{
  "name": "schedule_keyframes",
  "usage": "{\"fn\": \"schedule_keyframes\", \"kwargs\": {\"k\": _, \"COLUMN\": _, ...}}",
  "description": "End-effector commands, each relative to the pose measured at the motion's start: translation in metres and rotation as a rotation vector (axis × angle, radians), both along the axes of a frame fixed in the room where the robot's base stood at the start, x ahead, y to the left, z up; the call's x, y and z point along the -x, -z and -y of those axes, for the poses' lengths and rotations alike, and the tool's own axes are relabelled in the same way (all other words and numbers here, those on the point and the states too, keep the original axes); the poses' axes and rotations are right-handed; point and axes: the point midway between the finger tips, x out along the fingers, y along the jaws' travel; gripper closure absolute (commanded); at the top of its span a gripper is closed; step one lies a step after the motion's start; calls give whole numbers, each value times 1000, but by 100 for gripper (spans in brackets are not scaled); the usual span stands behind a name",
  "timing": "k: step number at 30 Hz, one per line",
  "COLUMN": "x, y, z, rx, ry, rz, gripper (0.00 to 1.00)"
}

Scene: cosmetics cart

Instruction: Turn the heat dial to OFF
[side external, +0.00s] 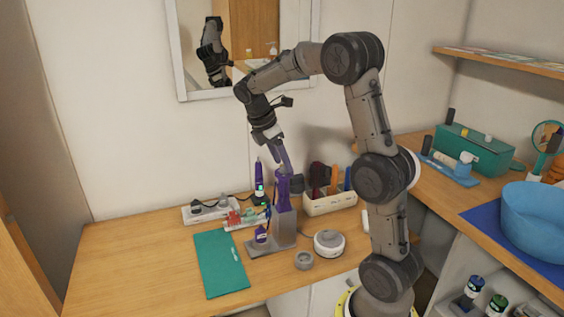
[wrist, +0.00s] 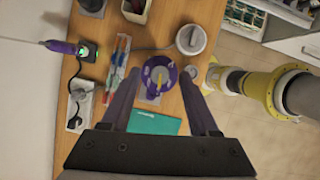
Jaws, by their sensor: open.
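A purple hair tool (side external: 283,192) stands upright in a grey stand (side external: 285,229) near the middle of the table. In the wrist view, its round purple top (wrist: 148,80) has a grey centre with a yellow mark, which looks like the dial; I cannot read any setting. My gripper (side external: 287,172) points down just above this tool. In the wrist view, the fingers of my gripper (wrist: 160,74) are apart, one on each side of the round top, with nothing held. I cannot tell whether they touch it.
A second purple tool (side external: 260,172) with a green light stands behind, near a power strip (side external: 205,209). A white round pot (side external: 329,243) and a small grey cup (side external: 304,260) sit right of the stand. A brush bin (side external: 329,203) is behind. A teal mat (side external: 221,264) lies front left.

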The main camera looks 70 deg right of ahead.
Motion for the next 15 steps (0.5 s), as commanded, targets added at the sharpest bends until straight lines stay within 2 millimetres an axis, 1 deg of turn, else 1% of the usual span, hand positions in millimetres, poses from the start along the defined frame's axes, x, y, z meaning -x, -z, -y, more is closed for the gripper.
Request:
{"fn": "schedule_keyframes", "kwargs": {"k": 4, "x": 2, "y": 7, "z": 2, "rx": -1, "ry": 0, "rz": -1, "gripper": 39}}
{"fn": "schedule_keyframes", "kwargs": {"k": 12, "x": 2, "y": 8, "z": 2, "rx": 0, "ry": 0, "rz": 0, "gripper": 39}}
{"fn": "schedule_keyframes", "kwargs": {"k": 14, "x": 2, "y": 8, "z": 2, "rx": 0, "ry": 0, "rz": 0, "gripper": 50}}
{"fn": "schedule_keyframes", "kwargs": {"k": 15, "x": 2, "y": 7, "z": 2, "rx": 0, "ry": 0, "rz": 0, "gripper": 57}}
